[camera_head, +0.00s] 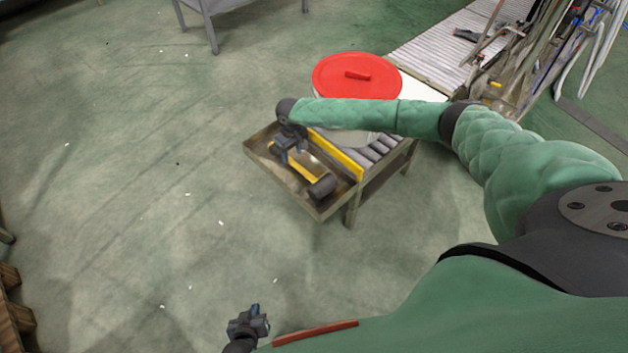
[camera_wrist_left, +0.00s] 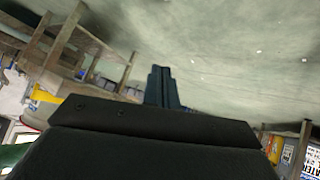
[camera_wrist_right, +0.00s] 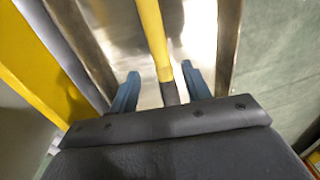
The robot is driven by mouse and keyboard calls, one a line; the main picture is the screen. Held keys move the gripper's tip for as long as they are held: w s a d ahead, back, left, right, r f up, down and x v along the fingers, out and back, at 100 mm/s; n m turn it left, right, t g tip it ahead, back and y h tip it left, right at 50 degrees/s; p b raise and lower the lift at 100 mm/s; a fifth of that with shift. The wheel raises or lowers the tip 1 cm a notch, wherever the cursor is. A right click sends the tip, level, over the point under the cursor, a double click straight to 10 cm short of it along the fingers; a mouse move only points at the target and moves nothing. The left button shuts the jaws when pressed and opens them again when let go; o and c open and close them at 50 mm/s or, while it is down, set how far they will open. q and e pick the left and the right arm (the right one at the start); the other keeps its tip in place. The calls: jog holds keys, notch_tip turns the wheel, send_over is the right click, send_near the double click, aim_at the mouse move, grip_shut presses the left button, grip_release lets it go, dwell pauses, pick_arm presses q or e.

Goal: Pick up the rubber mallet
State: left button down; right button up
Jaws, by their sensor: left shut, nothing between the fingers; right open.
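The rubber mallet has a black head (camera_head: 322,186) and a yellow handle (camera_head: 304,172), and lies in a shallow metal tray (camera_head: 262,165). My right gripper (camera_head: 284,156) is over the tray at the handle's far end. In the right wrist view, my right gripper (camera_wrist_right: 155,88) is open, with the yellow handle (camera_wrist_right: 152,40) and its dark end between the two blue fingers. No finger visibly presses on the handle. The mallet head is out of that view. My left gripper (camera_head: 255,310) is shut and empty, low over the floor; its closed fingers show in the left wrist view (camera_wrist_left: 161,85).
The tray adjoins a roller conveyor (camera_head: 382,150) with a yellow side rail (camera_head: 338,155). A red round lid (camera_head: 357,77) sits on a container behind my right forearm. A grey table (camera_head: 215,12) stands at the back. The floor left of the tray is clear.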

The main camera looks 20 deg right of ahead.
aim_at(292, 161)
notch_tip(292, 161, down, 4)
jog(key=shift+s+a+r, duration=0.1)
pick_arm(q)
jog(key=w+r+t, duration=0.2)
jog(key=w+r, duration=0.2)
jog(key=r, duration=0.1)
jog(key=shift+w+d+r, duration=0.25)
jog(key=shift+d+r, duration=0.05)
jog(key=shift+r, duration=0.05)
pick_arm(e)
jog(key=c, duration=1)
grip_shut()
pick_arm(q)
jog(key=shift+s+f, duration=0.1)
pick_arm(e)
jog(key=shift+r, duration=0.2)
